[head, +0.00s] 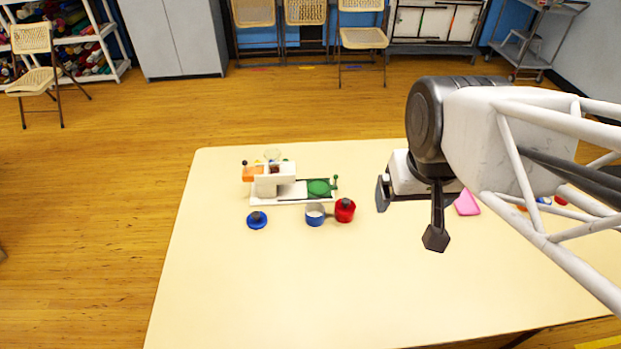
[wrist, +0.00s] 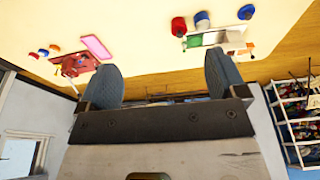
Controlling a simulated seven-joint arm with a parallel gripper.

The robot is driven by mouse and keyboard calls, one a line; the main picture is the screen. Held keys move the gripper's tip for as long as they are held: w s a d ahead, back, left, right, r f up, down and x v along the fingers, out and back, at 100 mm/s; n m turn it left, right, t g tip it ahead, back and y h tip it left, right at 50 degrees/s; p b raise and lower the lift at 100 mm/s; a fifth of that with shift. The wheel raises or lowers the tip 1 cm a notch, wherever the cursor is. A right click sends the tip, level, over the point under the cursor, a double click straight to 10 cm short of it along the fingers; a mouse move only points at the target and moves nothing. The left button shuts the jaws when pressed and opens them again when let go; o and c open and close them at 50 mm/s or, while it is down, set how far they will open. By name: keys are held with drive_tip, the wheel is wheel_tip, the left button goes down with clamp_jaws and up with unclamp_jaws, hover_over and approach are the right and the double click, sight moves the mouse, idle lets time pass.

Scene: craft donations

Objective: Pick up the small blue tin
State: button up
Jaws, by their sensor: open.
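A small blue tin (head: 315,216) with a pale inside stands on the table, left of my gripper in the head view. A red tin (head: 345,211) with a dark top stands right beside it. A round blue lid-like piece (head: 257,220) with a dark knob lies further left. In the wrist view the blue tin (wrist: 202,19) shows near the top edge, between the red tin (wrist: 178,26) and the blue piece (wrist: 246,12). My gripper (head: 409,212) is open and empty, above the table and apart from the tin. It also shows in the wrist view (wrist: 163,78).
A pink piece (head: 467,203) and small coloured items lie to the right, partly behind my arm. The table's front (head: 290,290) is clear.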

drive_tip(key=n+t+h, duration=0.1)
drive_tip(key=n+h, duration=1)
drive_tip(key=n, duration=0.8)
hover_over(307, 217)
drive_tip(key=s+d, duration=0.2)
drive_tip(key=s, duration=0.4)
wheel_tip(307, 217, down, 25)
drive_tip(key=a+f+n+t, duration=0.1)
drive_tip(key=a+f+n, duration=0.1)
drive_tip(key=w+a+f+n+t, duration=0.1)
drive_tip(key=a+f+n+t, duration=0.1)
drive_tip(key=f, duration=0.1)
drive_tip(key=w+a+f+n+t, duration=0.1)
drive_tip(key=a+f+n, duration=0.1)
drive_tip(key=a+f, duration=0.1)
drive_tip(key=shift+w+a+f, duration=0.1)
drive_tip(key=shift+f, duration=0.15)
drive_tip(key=shift+x, duration=1.3)
